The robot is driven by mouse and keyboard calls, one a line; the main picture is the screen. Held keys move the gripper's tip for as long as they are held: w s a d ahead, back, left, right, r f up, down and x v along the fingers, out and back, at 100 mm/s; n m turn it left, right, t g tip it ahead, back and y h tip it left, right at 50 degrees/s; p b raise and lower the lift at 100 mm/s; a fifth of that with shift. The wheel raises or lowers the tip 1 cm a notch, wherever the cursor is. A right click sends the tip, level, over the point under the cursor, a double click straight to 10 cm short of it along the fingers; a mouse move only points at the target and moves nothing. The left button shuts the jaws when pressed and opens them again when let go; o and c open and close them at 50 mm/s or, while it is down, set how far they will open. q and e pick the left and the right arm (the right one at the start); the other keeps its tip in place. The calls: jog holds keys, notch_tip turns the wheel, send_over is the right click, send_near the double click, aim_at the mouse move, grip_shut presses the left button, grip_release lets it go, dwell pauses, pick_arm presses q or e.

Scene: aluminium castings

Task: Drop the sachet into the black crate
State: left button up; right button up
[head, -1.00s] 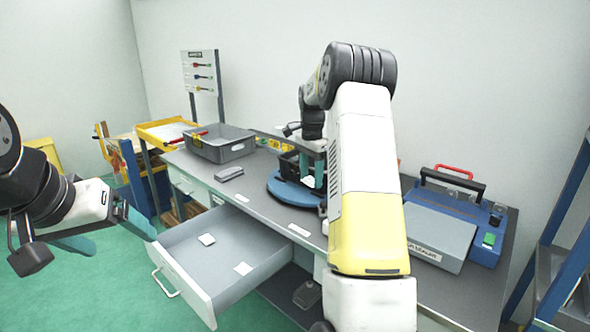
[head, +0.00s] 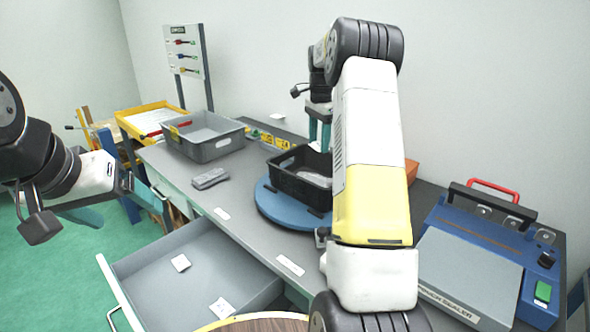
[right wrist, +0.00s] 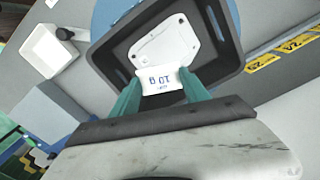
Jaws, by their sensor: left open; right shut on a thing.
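The white sachet (right wrist: 158,84) with blue print is held between the teal fingers of my right gripper (right wrist: 160,90), which is shut on it. In the right wrist view it shows over the black crate (right wrist: 226,37), in front of a light grey casting (right wrist: 165,45) lying inside. In the head view the black crate (head: 287,183) stands on a round blue turntable (head: 268,208). My right gripper (head: 319,140) is above its back part there, and my arm hides the crate's right side. My left gripper (head: 128,212) is open and empty, left of the bench.
A grey bin (head: 215,150) and a grey object (head: 210,179) are on the bench left of the crate. A blue sealer (head: 470,262) is at the right. An open drawer (head: 160,297) with white squares juts out in front. A round wooden top (head: 255,325) shows at the bottom edge.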

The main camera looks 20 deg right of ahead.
jog(key=shift+f, duration=2.75)
jog(key=o, duration=1.4)
jog(key=shift+r, duration=0.1)
notch_tip(320, 180, up, 8)
jog(key=shift+f, duration=0.2)
